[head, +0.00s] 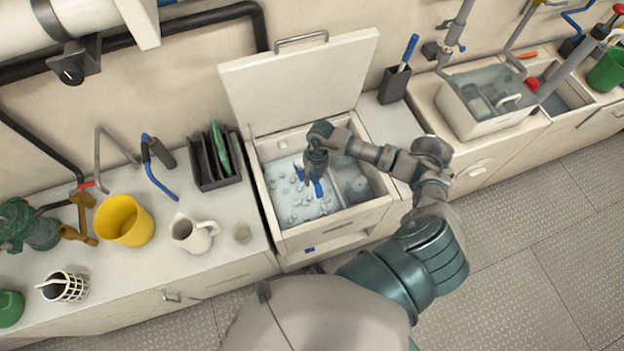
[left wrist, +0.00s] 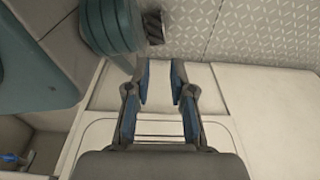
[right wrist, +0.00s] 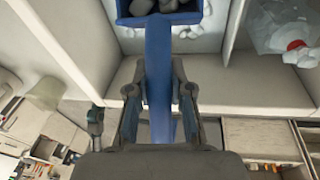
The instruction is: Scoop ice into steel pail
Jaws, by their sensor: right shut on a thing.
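The ice bin (head: 285,240) stands open, its lid raised against the wall. Pale ice lumps (head: 290,213) cover the floor of its left compartment. My right gripper (head: 313,180) is down in that compartment, shut on the handle of a blue scoop (head: 317,188). In the right wrist view the scoop handle (right wrist: 159,75) runs between the fingers, and grey-white lumps show in the scoop's head at the top edge. My left gripper (left wrist: 160,82) is open and empty in the left wrist view, above a pale cabinet. I cannot make out a steel pail.
A divider separates the ice from the bin's right compartment, which holds clear, bag-like contents (head: 350,182). A sink with a pale tub (head: 478,122) lies right.

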